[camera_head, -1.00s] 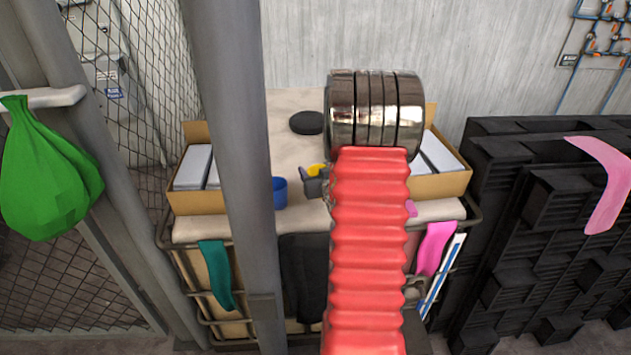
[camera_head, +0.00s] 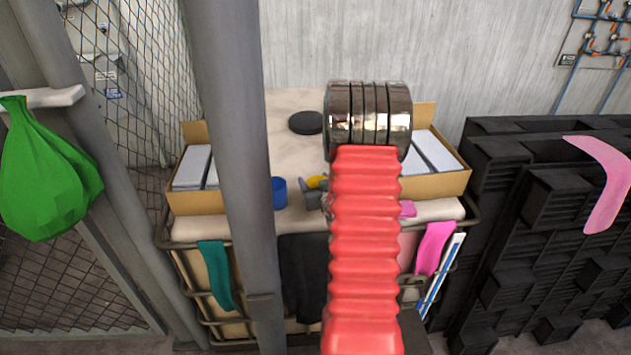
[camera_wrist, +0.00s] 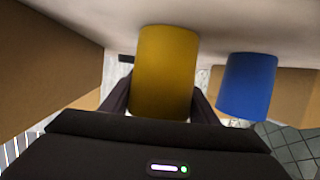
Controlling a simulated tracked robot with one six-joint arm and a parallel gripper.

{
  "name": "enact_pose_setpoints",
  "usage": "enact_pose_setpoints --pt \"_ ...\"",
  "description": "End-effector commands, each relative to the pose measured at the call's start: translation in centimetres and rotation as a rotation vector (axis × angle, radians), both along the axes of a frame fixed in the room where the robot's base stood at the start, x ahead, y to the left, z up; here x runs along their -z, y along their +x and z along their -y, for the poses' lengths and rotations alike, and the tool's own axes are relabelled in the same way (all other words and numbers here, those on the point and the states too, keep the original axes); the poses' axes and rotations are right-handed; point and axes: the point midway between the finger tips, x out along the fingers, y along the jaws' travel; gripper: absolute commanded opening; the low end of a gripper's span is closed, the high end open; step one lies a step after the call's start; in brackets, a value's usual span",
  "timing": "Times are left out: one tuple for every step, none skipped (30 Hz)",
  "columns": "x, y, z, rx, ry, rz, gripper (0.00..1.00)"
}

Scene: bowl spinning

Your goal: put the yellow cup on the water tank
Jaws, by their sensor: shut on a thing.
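The yellow cup (camera_wrist: 166,75) is between the two fingers of my gripper (camera_wrist: 160,105) in the wrist view, and the gripper is shut on it. In the head view only a small yellow part of the cup (camera_head: 316,182) shows, beside my arm, with the grey gripper (camera_head: 318,199) next to it. The cup is over a beige top (camera_head: 290,160) on a caged frame, which looks like the water tank. I cannot tell whether the cup touches this top or is just above it.
A blue cup (camera_head: 279,192) stands on the top, left of my gripper; it also shows in the wrist view (camera_wrist: 247,86). A dark disc (camera_head: 306,123) lies farther back. Open cardboard boxes (camera_head: 195,202) (camera_head: 452,183) flank the top. A grey post (camera_head: 232,150) stands in front.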

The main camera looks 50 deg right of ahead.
Motion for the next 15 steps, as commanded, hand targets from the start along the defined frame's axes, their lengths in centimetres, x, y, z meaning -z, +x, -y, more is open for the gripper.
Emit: enact_pose_setpoints --pt "0.10 0.00 -0.01 0.000 0.000 0.000 0.55" --pt "0.08 0.01 0.00 0.000 0.000 0.000 0.57" --pt "0.08 0.01 0.00 0.000 0.000 0.000 0.60" --pt "0.08 0.02 -0.01 0.000 0.000 0.000 0.62" --pt "0.07 0.01 -0.02 0.000 0.000 0.000 0.64" --pt "0.06 0.01 -0.02 0.000 0.000 0.000 0.67" --pt "0.06 0.01 -0.02 0.000 0.000 0.000 0.69" --pt "0.06 0.02 -0.03 0.000 0.000 0.000 0.71" --pt "0.06 0.02 -0.03 0.000 0.000 0.000 0.73" --pt "0.06 0.02 -0.03 0.000 0.000 0.000 0.73" --pt "0.06 0.02 -0.03 0.000 0.000 0.000 0.73" --pt "0.06 0.02 -0.03 0.000 0.000 0.000 0.73" --pt "0.06 0.02 -0.03 0.000 0.000 0.000 0.73" --pt "0.06 0.02 -0.03 0.000 0.000 0.000 0.73" --pt "0.05 0.02 -0.02 0.000 0.000 0.000 0.73"
